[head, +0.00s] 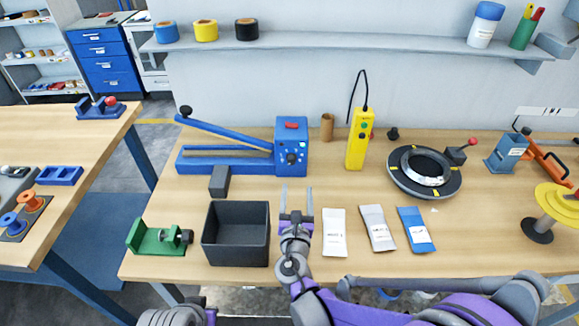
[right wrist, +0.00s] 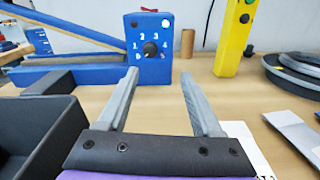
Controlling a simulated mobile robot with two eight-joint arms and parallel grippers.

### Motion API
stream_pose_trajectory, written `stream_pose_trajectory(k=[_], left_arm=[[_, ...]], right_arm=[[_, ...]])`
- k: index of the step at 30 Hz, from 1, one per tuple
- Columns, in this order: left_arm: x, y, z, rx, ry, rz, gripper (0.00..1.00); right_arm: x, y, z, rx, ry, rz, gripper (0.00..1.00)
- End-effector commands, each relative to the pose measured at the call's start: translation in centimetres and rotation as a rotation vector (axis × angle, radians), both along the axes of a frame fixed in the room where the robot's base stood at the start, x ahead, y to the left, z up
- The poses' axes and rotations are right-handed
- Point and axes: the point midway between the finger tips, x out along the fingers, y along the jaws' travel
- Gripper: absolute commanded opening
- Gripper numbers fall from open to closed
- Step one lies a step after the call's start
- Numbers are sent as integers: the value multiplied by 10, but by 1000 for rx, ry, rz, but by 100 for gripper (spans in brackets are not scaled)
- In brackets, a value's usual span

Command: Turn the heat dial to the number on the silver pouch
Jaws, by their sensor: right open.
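The blue heat sealer (head: 291,140) stands at the back left of the bench. Its front carries a dark heat dial (head: 291,158), which also shows in the right wrist view (right wrist: 150,48) with white numbers around it. I cannot tell where the dial points. The silver pouch (head: 377,228) lies on the bench between a white pouch (head: 334,233) and a blue pouch (head: 416,230). Its label is too small to read. My right gripper (head: 296,190) is open and empty in front of the sealer, apart from the dial; its two fingers (right wrist: 159,74) point towards it.
A black open bin (head: 236,258) stands left of my right gripper. A yellow pendant (head: 359,138) and a brown roll (head: 327,127) stand right of the sealer. A black ring fixture (head: 398,182) is farther right.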

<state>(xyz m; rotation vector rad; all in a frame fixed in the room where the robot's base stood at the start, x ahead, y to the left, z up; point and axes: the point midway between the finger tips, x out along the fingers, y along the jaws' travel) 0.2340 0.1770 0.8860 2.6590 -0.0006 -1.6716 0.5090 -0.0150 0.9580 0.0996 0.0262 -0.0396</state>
Motion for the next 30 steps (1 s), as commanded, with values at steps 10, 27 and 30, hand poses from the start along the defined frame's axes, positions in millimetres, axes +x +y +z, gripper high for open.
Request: stream_pose_trajectory(k=[10, 27, 30], left_arm=[[1, 0, 3, 0, -1, 0, 0], [3, 0, 15, 0, -7, 0, 0], [3, 0, 15, 0, -7, 0, 0]], right_arm=[[31, 16, -3, -105, -25, 40, 67], [108, 16, -4, -102, -24, 40, 67], [110, 16, -4, -101, -24, 40, 67]])
